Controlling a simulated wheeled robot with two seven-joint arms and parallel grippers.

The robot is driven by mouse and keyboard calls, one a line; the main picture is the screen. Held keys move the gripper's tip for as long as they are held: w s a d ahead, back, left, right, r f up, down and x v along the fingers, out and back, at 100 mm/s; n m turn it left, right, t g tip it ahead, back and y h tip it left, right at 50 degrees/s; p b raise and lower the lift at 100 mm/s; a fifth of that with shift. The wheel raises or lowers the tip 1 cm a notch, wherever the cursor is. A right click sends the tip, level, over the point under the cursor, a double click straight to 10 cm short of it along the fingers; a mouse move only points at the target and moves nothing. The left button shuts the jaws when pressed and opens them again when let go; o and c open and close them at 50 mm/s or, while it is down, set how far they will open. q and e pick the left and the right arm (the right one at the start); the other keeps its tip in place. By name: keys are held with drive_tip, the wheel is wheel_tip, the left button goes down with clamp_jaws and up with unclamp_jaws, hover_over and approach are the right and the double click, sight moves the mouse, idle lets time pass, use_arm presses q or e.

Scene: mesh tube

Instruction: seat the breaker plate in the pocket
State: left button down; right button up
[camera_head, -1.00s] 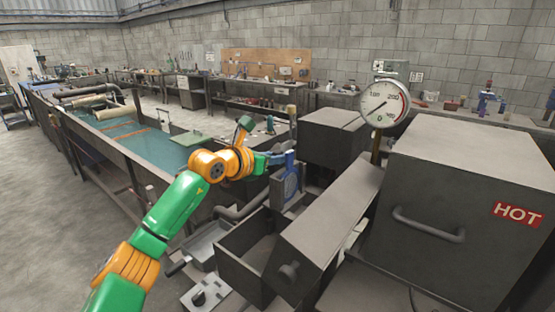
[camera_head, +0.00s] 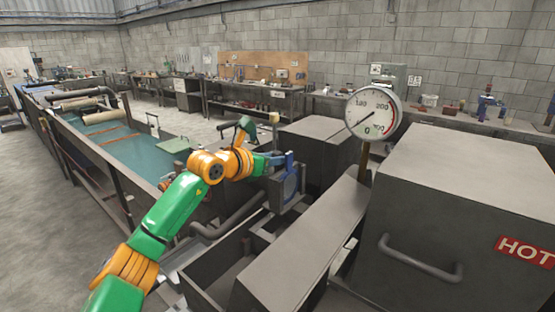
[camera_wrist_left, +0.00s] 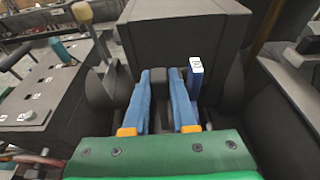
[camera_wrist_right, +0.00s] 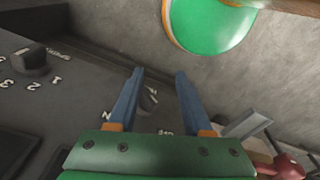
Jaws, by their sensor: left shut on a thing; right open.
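A blue block with a white top (camera_wrist_left: 195,72) stands by the right finger. I cannot make out the pocket. My right gripper (camera_wrist_right: 155,85) is open and empty, seen only in its wrist view.
A big grey box with a HOT sign (camera_head: 524,250) and handle stands at right. A dial gauge (camera_head: 373,113) rises behind the long housing. A dark box (camera_head: 318,150) stands behind the plate. A water trough (camera_head: 130,145) runs at left. A numbered panel (camera_wrist_right: 60,95) lies below my right gripper.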

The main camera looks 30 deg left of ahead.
sight(277, 178)
use_arm(q)
drive_tip(key=shift+w+f+b, duration=0.15)
drive_tip(key=shift+f+b, duration=2.15)
drive_tip(key=shift+f, duration=0.45)
drive_tip(key=shift+s+d+b, duration=0.1)
drive_tip(key=shift+s+b, duration=0.1)
drive_tip(key=shift+b, duration=0.1)
